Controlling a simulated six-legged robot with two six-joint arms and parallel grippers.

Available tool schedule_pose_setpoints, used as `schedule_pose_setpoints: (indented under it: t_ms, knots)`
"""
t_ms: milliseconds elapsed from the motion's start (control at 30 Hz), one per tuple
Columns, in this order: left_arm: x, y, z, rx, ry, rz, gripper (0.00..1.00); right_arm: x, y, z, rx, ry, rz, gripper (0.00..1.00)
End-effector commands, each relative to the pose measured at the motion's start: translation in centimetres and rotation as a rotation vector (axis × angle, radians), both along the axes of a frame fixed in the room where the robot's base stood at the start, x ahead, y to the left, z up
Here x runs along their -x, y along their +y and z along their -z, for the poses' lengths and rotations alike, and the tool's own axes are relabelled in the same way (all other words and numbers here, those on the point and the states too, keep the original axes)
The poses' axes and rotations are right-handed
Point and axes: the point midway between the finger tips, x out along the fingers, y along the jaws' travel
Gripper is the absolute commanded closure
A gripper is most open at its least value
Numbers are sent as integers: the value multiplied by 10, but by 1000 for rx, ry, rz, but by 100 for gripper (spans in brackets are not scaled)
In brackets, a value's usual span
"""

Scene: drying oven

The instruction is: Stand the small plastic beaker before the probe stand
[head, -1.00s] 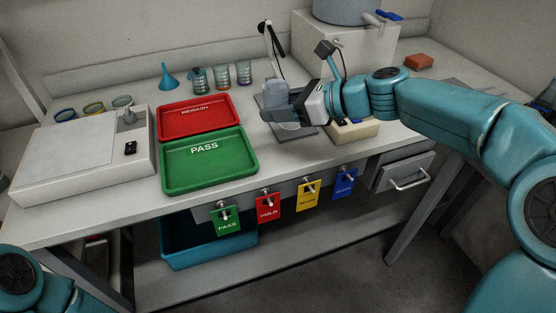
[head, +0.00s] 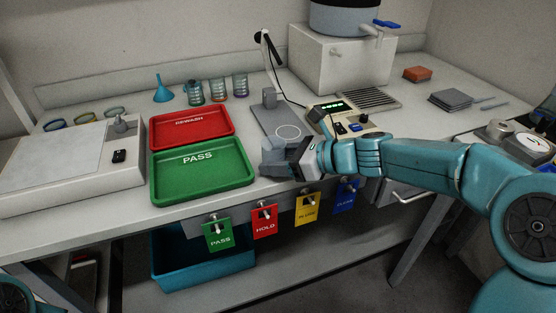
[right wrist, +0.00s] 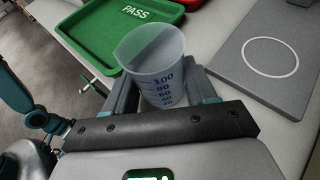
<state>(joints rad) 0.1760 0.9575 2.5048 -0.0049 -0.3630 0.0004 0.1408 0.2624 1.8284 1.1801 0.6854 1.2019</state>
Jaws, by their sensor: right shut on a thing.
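A small translucent plastic beaker (right wrist: 158,68) with blue graduation marks shows in the right wrist view, upright between the fingers of my right gripper. My right gripper (head: 274,163) is shut on it near the bench's front edge, just right of the green PASS tray. In the head view the beaker is hard to make out behind the gripper. The probe stand's grey base plate (head: 272,119) with a white ring lies behind the gripper; it also shows in the right wrist view (right wrist: 232,65). Whether the beaker touches the bench I cannot tell. My left gripper is out of view.
The green PASS tray (head: 203,192) and red REWASH tray (head: 152,130) lie left. A meter (head: 338,117) with a lit display stands right of the plate. Several hanging tags, including a red HOLD tag (head: 264,222), line the front edge. Several beakers stand behind.

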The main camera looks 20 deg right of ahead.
Motion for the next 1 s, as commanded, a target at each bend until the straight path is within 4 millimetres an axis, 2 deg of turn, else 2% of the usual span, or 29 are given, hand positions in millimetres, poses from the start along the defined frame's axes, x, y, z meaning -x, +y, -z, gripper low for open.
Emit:
schedule_pose_setpoints:
  t_ms: [100,133,200,467,567,667,1000]
  knots:
    - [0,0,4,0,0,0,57,0,0,4,0,0,0,76]
    - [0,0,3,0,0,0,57,0,0,4,0,0,0,41]
    - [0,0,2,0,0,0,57,0,0,3,0,0,0,19]
    - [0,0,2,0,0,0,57,0,0,3,0,0,0,19]
    - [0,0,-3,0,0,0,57,0,0,-4,1,-1,0,19]
    - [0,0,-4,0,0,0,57,9,-12,-8,1,-1,3,19]
    - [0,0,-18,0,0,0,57,58,-63,-38,0,0,4,19]
